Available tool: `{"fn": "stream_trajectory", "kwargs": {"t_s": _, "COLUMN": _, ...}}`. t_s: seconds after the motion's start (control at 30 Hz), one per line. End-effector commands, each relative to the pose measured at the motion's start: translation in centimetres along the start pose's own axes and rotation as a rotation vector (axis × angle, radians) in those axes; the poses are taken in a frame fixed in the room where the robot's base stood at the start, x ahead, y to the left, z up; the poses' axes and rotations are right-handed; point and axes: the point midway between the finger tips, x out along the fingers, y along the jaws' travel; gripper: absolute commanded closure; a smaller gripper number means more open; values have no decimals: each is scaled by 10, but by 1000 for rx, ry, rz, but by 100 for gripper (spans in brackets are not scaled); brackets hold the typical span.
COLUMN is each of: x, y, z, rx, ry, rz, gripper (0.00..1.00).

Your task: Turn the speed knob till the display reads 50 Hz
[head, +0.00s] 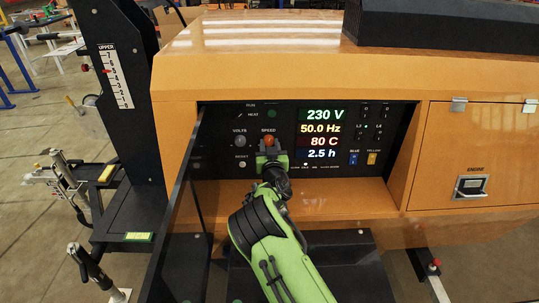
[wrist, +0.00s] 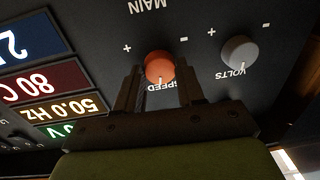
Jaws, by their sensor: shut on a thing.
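The orange speed knob (head: 268,141) is on the dark control panel, under the label SPEED. In the wrist view the speed knob (wrist: 159,66) sits between the two fingertips of my gripper (wrist: 160,78), with its white mark pointing toward the SPEED label. My gripper (head: 270,157) is shut on the knob from the front. The display (head: 321,129) reads 50.0 Hz in yellow, between 230 V above and 80 C and 2.5 h below. The wrist view shows the display (wrist: 50,108) upside down, also with 50.0 Hz.
A grey volts knob (head: 240,141) is just left of the speed knob. A reset button (head: 242,164) is below it. A dark open door (head: 180,215) stands left of the recess, close to my arm.

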Motion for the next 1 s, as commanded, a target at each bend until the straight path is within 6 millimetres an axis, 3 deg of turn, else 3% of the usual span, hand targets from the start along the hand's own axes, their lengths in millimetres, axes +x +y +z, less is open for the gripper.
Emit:
{"fn": "stream_trajectory", "kwargs": {"t_s": 0.2, "x": 0, "y": 0, "z": 4, "rx": 112, "ry": 10, "rz": 2, "gripper": 92}}
{"fn": "stream_trajectory", "kwargs": {"t_s": 0.57, "x": 0, "y": 0, "z": 0, "rx": 130, "ry": 9, "rz": 0, "gripper": 92}}
{"fn": "stream_trajectory", "kwargs": {"t_s": 0.6, "x": 0, "y": 0, "z": 0, "rx": 130, "ry": 9, "rz": 0, "gripper": 60}}
{"fn": "stream_trajectory", "kwargs": {"t_s": 0.73, "x": 0, "y": 0, "z": 0, "rx": 130, "ry": 9, "rz": 0, "gripper": 40}}
{"fn": "stream_trajectory", "kwargs": {"t_s": 0.77, "x": 0, "y": 0, "z": 0, "rx": 130, "ry": 9, "rz": 0, "gripper": 36}}
{"fn": "stream_trajectory", "kwargs": {"t_s": 1.0, "x": 0, "y": 0, "z": 0, "rx": 129, "ry": 10, "rz": 1, "gripper": 36}}
